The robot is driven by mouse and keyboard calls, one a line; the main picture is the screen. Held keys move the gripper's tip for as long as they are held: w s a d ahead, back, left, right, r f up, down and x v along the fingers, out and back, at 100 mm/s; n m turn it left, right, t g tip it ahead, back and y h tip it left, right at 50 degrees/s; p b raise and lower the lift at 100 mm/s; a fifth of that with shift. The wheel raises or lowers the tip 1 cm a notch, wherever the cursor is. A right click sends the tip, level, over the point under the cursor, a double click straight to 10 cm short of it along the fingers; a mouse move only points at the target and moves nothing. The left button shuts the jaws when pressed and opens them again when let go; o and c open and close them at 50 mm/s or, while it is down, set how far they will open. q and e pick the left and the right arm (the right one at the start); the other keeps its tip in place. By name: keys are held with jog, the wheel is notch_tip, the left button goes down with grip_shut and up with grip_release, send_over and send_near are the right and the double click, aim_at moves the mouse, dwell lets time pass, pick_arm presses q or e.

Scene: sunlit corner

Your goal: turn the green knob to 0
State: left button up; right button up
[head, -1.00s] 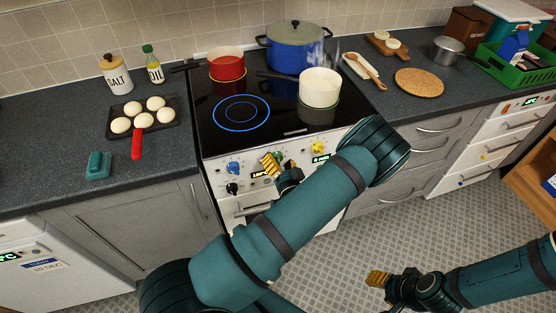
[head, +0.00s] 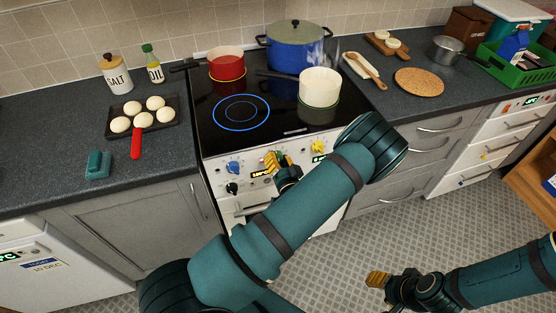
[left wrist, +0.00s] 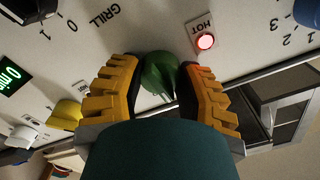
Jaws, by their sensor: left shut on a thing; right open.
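The green knob (left wrist: 158,72) is on the white stove front, between the two yellow fingers of my left gripper (left wrist: 160,90) in the left wrist view. The fingers are shut on its sides. The markings around this knob are covered, so its setting cannot be read. In the head view my left gripper (head: 279,161) is at the middle of the control panel and hides the green knob. My right gripper (head: 377,279) is open and empty, low over the floor at the right.
In the left wrist view a yellow knob (left wrist: 66,114), a black GRILL knob (left wrist: 28,8) and a lit red HOT lamp (left wrist: 205,41) are nearby. A blue knob (head: 233,168) sits left on the panel. Pots, including a white one (head: 320,86), stand on the hob above.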

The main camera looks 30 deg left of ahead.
pick_arm(q)
jog(key=n+b, duration=0.2)
jog(key=n, duration=0.1)
jog(key=shift+f, duration=0.1)
grip_shut()
jog(key=shift+n+b, duration=1.65)
jog(key=shift+n, duration=0.65)
jog(key=o, duration=1.2)
grip_release()
jog(key=shift+o, duration=0.2)
jog(key=v, duration=1.2)
